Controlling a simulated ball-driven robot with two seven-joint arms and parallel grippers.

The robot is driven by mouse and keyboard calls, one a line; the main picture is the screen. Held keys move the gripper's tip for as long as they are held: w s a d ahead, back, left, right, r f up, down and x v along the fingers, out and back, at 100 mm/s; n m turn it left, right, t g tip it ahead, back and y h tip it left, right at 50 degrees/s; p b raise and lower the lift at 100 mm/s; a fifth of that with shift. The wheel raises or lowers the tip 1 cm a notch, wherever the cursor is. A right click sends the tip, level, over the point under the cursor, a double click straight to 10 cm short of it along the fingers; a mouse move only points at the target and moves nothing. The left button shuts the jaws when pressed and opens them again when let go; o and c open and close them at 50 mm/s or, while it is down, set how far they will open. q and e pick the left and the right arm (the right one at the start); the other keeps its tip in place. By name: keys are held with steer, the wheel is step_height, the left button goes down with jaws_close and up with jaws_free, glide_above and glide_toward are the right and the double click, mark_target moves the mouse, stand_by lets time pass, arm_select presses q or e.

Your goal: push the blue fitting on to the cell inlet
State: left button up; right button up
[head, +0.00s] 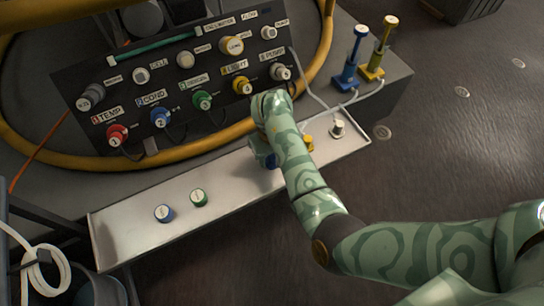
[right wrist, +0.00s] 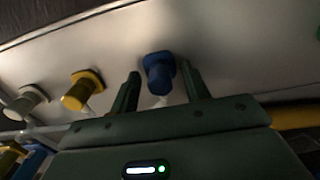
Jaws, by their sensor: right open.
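The blue fitting (right wrist: 159,72) stands on the pale tray, between the two fingers of my right gripper (right wrist: 160,76) in the right wrist view. The fingers are open, one on each side, with a small gap showing. In the head view, my right forearm hides most of the gripper, and only part of the blue fitting (head: 270,161) shows beside it. A small label reading CELL (head: 158,65) is on the dark panel (head: 70,100), with pale round ports near it. I cannot tell which port is the inlet. My left gripper is not in view.
The tray (head: 235,185) also holds a yellow fitting (right wrist: 82,92), a white one (head: 338,128), and blue and green caps (head: 198,197) at left. Coloured connectors, including a red one (head: 116,135), line the panel. A yellow hose (head: 190,155) loops around it. Blue and yellow upright tools (head: 352,60) stand right.

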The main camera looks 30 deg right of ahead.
jaws_close()
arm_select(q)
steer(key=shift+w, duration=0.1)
arm_select(e)
steer(key=shift+r, duration=0.1)
